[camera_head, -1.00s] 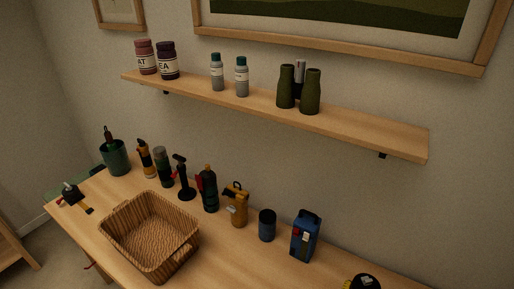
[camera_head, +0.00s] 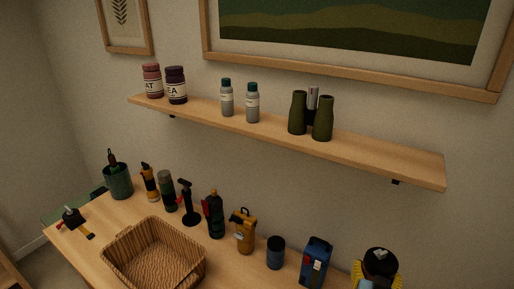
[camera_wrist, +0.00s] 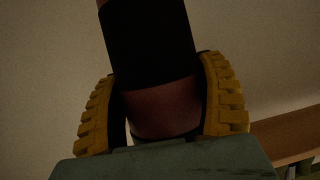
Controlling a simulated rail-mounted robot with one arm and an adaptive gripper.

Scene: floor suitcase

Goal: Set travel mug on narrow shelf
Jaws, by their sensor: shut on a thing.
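The travel mug (camera_wrist: 148,40) is in my gripper (camera_wrist: 163,108). In the wrist view it has a wide black band and a reddish-brown lower part, and it leans slightly between the yellow ribbed fingers. Its upper end is cut off by the frame. In the head view my gripper (camera_head: 377,276) is at the bottom right, below the shelf's right end, with a dark rounded top of the mug (camera_head: 381,260) showing. The narrow shelf (camera_head: 390,165) is a wooden board on the wall. A wooden edge, probably this shelf, shows at the right of the wrist view (camera_wrist: 285,132).
On the shelf stand two labelled jars (camera_head: 176,86), two grey bottles (camera_head: 252,103) and green binoculars (camera_head: 322,118). The shelf's right end is bare. Below, a table (camera_head: 92,243) holds a wicker basket (camera_head: 125,243), a blue box (camera_head: 316,262), a dark canister (camera_head: 275,253) and several bottles and tools.

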